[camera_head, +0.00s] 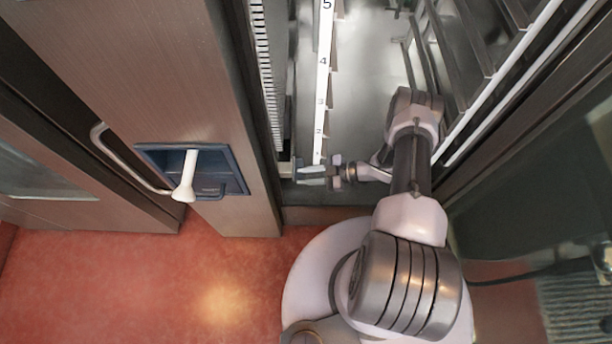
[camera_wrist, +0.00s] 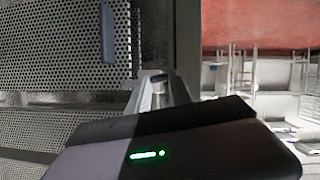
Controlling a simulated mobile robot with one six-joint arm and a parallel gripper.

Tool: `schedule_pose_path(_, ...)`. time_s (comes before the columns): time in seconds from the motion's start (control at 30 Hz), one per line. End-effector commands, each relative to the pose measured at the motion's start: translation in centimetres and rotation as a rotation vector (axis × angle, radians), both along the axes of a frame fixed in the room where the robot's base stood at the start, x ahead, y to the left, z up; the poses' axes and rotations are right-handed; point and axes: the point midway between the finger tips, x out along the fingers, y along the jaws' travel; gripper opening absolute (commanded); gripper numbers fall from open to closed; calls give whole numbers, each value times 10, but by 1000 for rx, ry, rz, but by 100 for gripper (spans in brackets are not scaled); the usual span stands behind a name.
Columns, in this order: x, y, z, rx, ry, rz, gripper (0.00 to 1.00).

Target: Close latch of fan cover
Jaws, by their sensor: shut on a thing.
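The fan cover (camera_wrist: 50,55) is a grey perforated panel filling the left of the wrist view. In the head view its edge shows as a slotted strip (camera_head: 264,70) along the cabinet's left wall. My gripper (camera_head: 308,172) reaches left to the low front end of that wall. In the wrist view its fingers (camera_wrist: 155,88) are shut on a small part at the panel's right edge, which looks like the latch; the fingers and the gripper body hide most of it. A blue-grey upright bar (camera_wrist: 107,33) sits on the panel, apart from the fingers.
A numbered white strip (camera_head: 322,85) stands just behind my gripper. Metal rack rails (camera_head: 470,60) line the cabinet's right side. The open door (camera_head: 150,90) with a white handle (camera_head: 188,175) stands at left. The red floor (camera_head: 150,280) is clear at lower left.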

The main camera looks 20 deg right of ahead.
Motion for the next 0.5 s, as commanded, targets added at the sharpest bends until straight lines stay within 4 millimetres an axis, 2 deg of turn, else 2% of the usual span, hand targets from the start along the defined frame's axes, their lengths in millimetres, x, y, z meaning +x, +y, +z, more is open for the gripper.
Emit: schedule_pose_path(0.5, 2, -1, 5, 20, 79, 8, 0)
